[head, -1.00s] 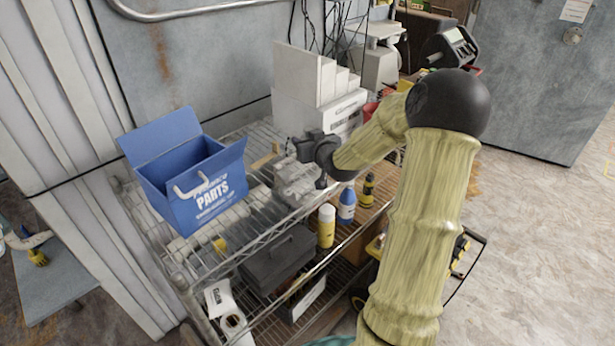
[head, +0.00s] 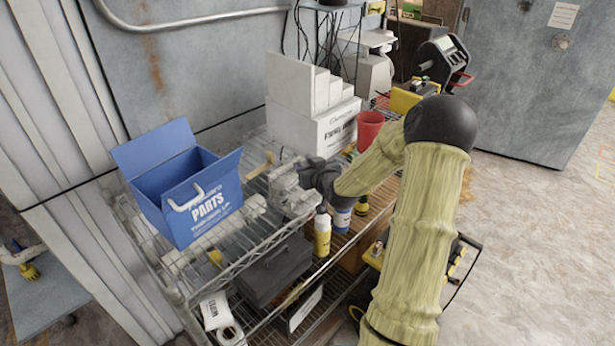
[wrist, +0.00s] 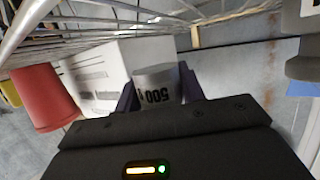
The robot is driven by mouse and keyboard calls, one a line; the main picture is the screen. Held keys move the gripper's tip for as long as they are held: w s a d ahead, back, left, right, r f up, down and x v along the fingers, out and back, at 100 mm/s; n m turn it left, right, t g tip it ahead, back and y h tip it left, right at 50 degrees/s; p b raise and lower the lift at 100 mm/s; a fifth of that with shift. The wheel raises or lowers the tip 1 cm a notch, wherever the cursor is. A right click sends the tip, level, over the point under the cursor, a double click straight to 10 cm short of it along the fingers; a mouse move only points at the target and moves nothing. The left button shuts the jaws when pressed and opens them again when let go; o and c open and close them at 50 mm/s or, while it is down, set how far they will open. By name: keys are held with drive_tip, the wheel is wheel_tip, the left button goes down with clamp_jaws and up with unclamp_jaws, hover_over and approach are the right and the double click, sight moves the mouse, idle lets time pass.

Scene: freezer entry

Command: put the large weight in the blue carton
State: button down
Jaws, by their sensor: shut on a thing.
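The blue carton (head: 215,207), marked PARTS, stands open on the upper wire shelf at the left, its lid flap tilted back. My gripper (wrist: 158,90) is shut on the large weight (wrist: 153,92), a grey cylinder marked 500 in the wrist view. One finger lies on each side of it. In the head view my gripper (head: 318,176) is to the right of the carton, over the front part of the shelf, and the weight cannot be made out clearly. A blue patch, likely the carton (wrist: 302,89), shows at the wrist view's right edge.
Grey blocks (head: 288,190) lie between carton and gripper. White boxes (head: 318,125) and a red cup (head: 369,128) stand behind on the shelf. A yellow bottle (head: 322,235) and a dark toolbox (head: 275,268) sit on the shelf below.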

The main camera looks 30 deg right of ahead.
drive_tip(key=shift+a+f, duration=0.1)
drive_tip(key=shift+a, duration=0.2)
drive_tip(key=f, duration=0.1)
drive_tip(key=d+f, duration=0.1)
drive_tip(key=f, duration=0.1)
drive_tip(key=shift+s, duration=0.2)
drive_tip(key=shift+f, duration=0.25)
drive_tip(key=shift+a, duration=0.1)
drive_tip(key=shift+a+f, duration=0.1)
drive_tip(key=shift+f, duration=0.1)
drive_tip(key=c, duration=0.9)
unclamp_jaws()
drive_tip(key=shift+c, duration=0.2)
drive_tip(key=shift+o, duration=0.4)
drive_tip(key=shift+w, duration=0.15)
